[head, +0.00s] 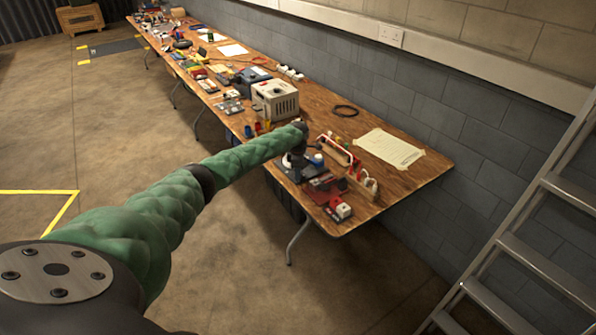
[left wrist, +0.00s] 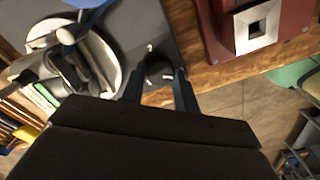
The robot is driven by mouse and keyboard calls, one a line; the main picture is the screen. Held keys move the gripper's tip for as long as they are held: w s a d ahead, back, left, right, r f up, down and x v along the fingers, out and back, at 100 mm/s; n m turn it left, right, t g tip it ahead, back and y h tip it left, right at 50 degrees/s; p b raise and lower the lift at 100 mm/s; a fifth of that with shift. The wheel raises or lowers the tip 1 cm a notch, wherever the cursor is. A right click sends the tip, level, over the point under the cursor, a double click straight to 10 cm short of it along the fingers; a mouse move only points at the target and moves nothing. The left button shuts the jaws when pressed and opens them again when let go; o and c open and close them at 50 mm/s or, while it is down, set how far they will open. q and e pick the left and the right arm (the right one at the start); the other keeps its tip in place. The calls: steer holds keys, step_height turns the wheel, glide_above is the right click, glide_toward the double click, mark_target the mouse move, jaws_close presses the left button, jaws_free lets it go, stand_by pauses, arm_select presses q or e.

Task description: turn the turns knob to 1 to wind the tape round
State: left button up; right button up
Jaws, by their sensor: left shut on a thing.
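In the left wrist view, a small dark turns knob (left wrist: 157,69) sits at the edge of a grey machine (left wrist: 153,22). The two fingers of my left gripper (left wrist: 160,76) are on either side of it and shut on it. A silver round part of the machine (left wrist: 112,58) lies to the left, with a dark arm over it. Tape and the knob's number marks cannot be made out. In the head view my left arm reaches the machine (head: 272,170) at the table's near end; the fingertips are too small to tell there. My right gripper is not in view.
A red block with a square metal socket (left wrist: 257,27) stands right of the knob; the red device also shows in the head view (head: 325,190). A beige box (head: 275,99) and many tools crowd the long table (head: 415,180). A paper sheet (head: 389,148) lies right; a ladder (head: 520,250) stands beyond.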

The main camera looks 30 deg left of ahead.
arm_select(q)
steer(key=m+p, duration=0.2)
steer(key=m, duration=0.1)
steer(key=shift+d+r, duration=0.1)
steer(key=shift+m+p, duration=0.4)
steer(key=shift+m, duration=1)
steer(key=m, duration=0.2)
steer(key=shift+m, duration=0.4)
steer(key=m, duration=0.4)
steer(key=shift+w+m+p, duration=0.1)
steer(key=shift+m+p, duration=0.2)
steer(key=m, duration=0.2)
steer(key=shift+m, duration=0.3)
steer(key=m, duration=0.3)
steer(key=shift+m, duration=0.3)
steer(key=m+b, duration=0.1)
steer(key=m, duration=0.3)
steer(key=shift+m, duration=1.1)
steer(key=o, duration=0.7)
steer(key=shift+o, duration=1.3)
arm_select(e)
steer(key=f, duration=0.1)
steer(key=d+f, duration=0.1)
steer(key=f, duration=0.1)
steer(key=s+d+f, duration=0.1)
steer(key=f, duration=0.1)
